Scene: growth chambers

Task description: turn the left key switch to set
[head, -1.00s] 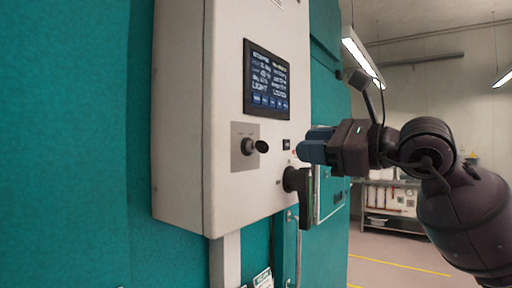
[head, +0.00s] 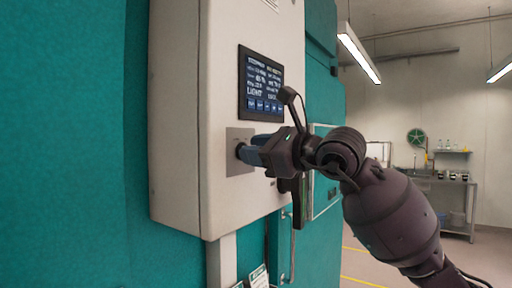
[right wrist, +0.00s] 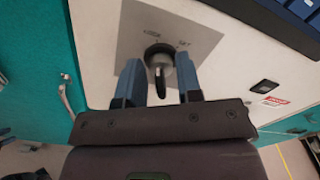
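The key switch (right wrist: 159,62) is a dark round collar with a grey and black key on a grey plate (right wrist: 140,38). Two labels sit above it; the right one reads SET, the left is too blurred to read surely. My right gripper (right wrist: 158,66) is open, with one blue finger on each side of the key; I cannot tell whether they touch it. In the head view the right gripper (head: 250,152) reaches the plate (head: 237,137) from the right and hides most of the switch. My left gripper is not in view.
The switch is on a pale control box (head: 220,60) with a dark screen (head: 260,85) above it. A small black socket (right wrist: 264,86) and a red-and-white label (right wrist: 275,101) lie right of the switch. Teal chamber walls (head: 75,140) surround the box.

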